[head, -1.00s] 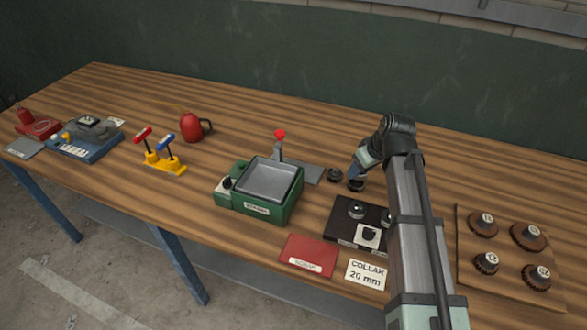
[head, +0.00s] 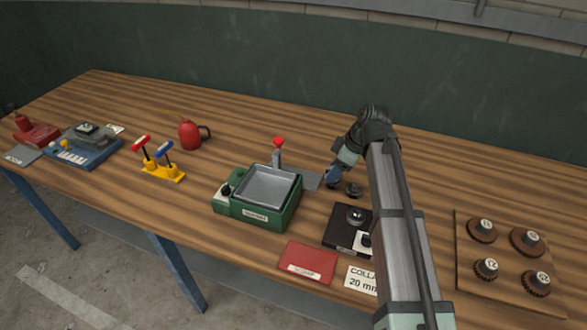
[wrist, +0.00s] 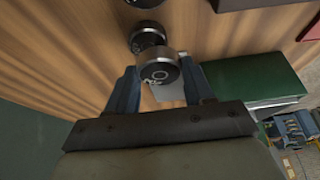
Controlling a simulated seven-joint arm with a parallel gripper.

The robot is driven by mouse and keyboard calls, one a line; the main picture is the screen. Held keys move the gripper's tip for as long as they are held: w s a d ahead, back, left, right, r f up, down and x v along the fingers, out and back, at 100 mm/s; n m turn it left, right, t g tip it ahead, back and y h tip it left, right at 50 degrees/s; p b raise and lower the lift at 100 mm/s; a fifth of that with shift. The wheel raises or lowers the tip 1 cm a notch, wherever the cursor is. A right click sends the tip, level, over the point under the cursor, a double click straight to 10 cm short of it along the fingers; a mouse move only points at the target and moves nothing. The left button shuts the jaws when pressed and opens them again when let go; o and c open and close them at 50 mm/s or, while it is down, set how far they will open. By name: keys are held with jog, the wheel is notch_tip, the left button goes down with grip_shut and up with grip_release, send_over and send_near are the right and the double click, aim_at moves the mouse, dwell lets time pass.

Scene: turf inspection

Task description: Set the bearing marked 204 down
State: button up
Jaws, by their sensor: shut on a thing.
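My gripper (head: 333,178) is low over the table, to the right of the grey plate (head: 309,181). In the wrist view its blue fingers (wrist: 158,85) are shut on a dark round bearing (wrist: 158,72) with a pale centre. I cannot read a number on it, nor tell whether it touches the table. The head view mostly hides it behind the fingers. A second dark bearing (head: 353,190) lies on the wood just right of my gripper, and it also shows close beyond the held one in the wrist view (wrist: 147,37).
A green box with a grey tray (head: 255,207) stands left of my gripper. A black board (head: 342,237) with round parts, a red mat (head: 307,264) and a collar card (head: 361,281) lie nearer. A wooden board (head: 509,257) with several numbered parts is right. Bare wood lies behind.

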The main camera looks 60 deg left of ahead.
jog(key=s+a, duration=0.9)
jog(key=shift+f, duration=1.75)
jog(key=shift+f, duration=0.1)
jog(key=o, duration=1.3)
jog(key=v, duration=1.2)
jog(key=shift+w, duration=0.15)
